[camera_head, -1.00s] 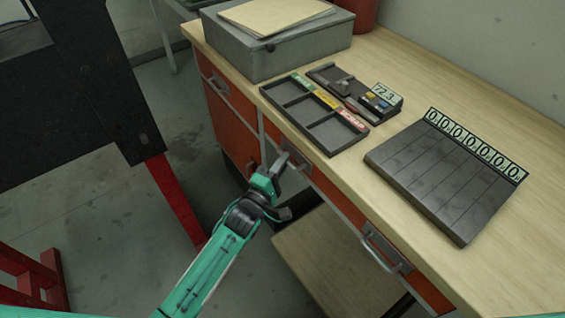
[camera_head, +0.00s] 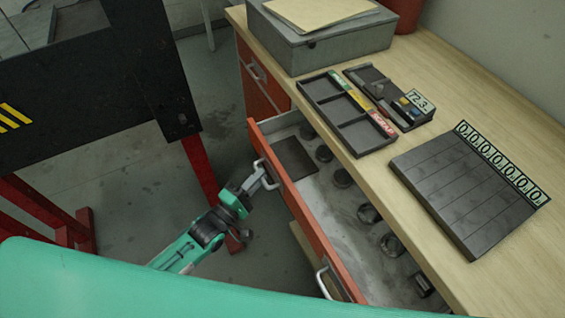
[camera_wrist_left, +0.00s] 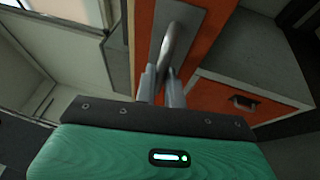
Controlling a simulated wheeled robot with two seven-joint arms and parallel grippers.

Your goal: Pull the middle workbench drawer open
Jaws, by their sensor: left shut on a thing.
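The middle workbench drawer (camera_head: 306,212) has an orange front and stands pulled out from under the wooden worktop (camera_head: 437,150). Its grey inside shows, with several dark round parts and a dark flat piece in it. My left gripper (camera_head: 256,180) is shut on the drawer's left metal handle (camera_head: 268,174). In the left wrist view, the gripper's fingers (camera_wrist_left: 163,83) close around the handle (camera_wrist_left: 178,45) on its grey plate. A second handle (camera_head: 324,283) sits on the right part of the drawer front. My right gripper is not in view.
Another orange drawer (camera_head: 259,85) at the left is shut. On the worktop are a grey box (camera_head: 320,42), a three-compartment tray (camera_head: 347,118), a gauge case (camera_head: 392,97) and a dark numbered board (camera_head: 465,190). A black stand with red legs (camera_head: 200,168) is at left.

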